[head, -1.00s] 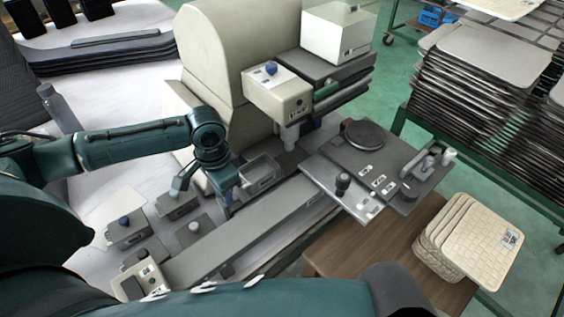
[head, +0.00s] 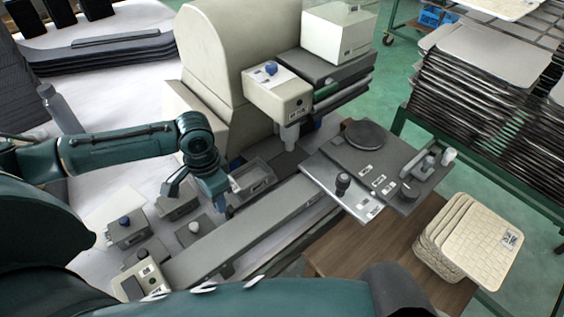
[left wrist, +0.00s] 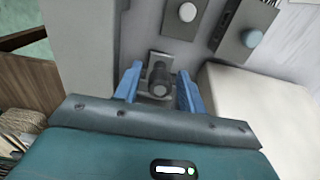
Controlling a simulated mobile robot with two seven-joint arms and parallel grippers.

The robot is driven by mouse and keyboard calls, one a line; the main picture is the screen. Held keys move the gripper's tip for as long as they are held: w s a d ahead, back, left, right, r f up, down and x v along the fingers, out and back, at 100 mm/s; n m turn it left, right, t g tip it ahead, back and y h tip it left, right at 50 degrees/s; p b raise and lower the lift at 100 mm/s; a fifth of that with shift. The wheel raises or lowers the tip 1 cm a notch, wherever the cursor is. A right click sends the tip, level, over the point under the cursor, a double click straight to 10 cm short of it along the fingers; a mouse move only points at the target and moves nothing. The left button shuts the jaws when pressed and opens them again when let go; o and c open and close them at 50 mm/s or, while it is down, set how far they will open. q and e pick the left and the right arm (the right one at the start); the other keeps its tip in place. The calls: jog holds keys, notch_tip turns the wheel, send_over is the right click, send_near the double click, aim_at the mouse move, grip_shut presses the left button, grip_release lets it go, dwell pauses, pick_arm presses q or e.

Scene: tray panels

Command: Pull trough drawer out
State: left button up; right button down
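The trough drawer (head: 262,186) is a grey open-topped tray beside the cream machine, partly out from under it. My left gripper (head: 222,203) is at the drawer's near left end, pointing down. In the left wrist view its two blue fingers (left wrist: 158,88) stand on either side of a dark round handle (left wrist: 159,76) with a grey mounting plate. The drawer's tray is hidden in the wrist view. My right gripper is not in view.
Small grey boxes with knobs (head: 125,231) stand to the left of the gripper. A long grey rail (head: 235,238) runs in front of the drawer. The cream machine (head: 213,70) rises behind. Stacked tan panels (head: 465,240) lie on a wooden table at right.

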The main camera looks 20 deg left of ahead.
pick_arm(q)
jog(key=shift+r, duration=3.55)
